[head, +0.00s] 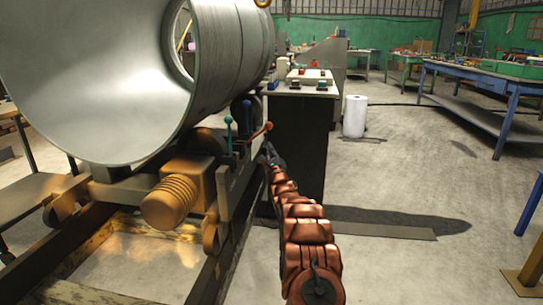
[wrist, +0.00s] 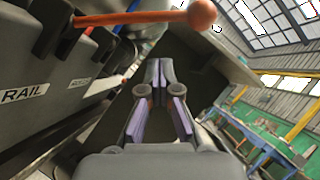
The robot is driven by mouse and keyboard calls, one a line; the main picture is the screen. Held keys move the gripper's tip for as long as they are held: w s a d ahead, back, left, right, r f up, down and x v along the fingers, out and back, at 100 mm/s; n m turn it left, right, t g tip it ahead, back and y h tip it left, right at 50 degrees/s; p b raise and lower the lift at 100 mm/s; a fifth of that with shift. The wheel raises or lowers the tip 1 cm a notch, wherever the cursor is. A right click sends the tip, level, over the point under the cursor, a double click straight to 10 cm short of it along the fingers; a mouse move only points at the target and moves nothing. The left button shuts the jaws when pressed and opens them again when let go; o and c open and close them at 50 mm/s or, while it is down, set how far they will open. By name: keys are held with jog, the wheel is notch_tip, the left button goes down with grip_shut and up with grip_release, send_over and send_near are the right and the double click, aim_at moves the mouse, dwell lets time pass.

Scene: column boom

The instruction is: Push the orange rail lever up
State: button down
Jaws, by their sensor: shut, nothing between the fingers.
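The orange rail lever (head: 257,132) sticks out to the right from the machine's side, ending in a round orange knob. In the wrist view the orange lever (wrist: 135,18) crosses the top of the picture, with its knob at the right. A panel label reading RAIL (wrist: 24,94) is below the lever's slot. In the head view my gripper (head: 267,143) is dark and small, just under the knob; contact cannot be told there.
A control cabinet (head: 300,140) stands close behind my gripper. The floor (head: 400,190) at right is open.

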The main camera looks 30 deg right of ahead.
aim_at(255, 137)
jog(key=shift+w+a+r+b, duration=0.3)
jog(key=shift+w+r, duration=0.1)
jog(key=shift+r, duration=0.1)
jog(key=shift+w+a+r+b, duration=0.15)
jog(key=shift+w+r+b, duration=0.15)
jog(key=shift+r, duration=0.25)
jog(key=shift+w+a+r+b, duration=0.25)
jog(key=shift+w+r, duration=0.2)
jog(key=shift+r, duration=0.05)
jog(key=shift+r, duration=0.1)
jog(key=shift+w+a+r+n+y+p, duration=0.15)
jog(key=shift+r+n+y+p, duration=0.25)
jog(key=shift+p, duration=0.45)
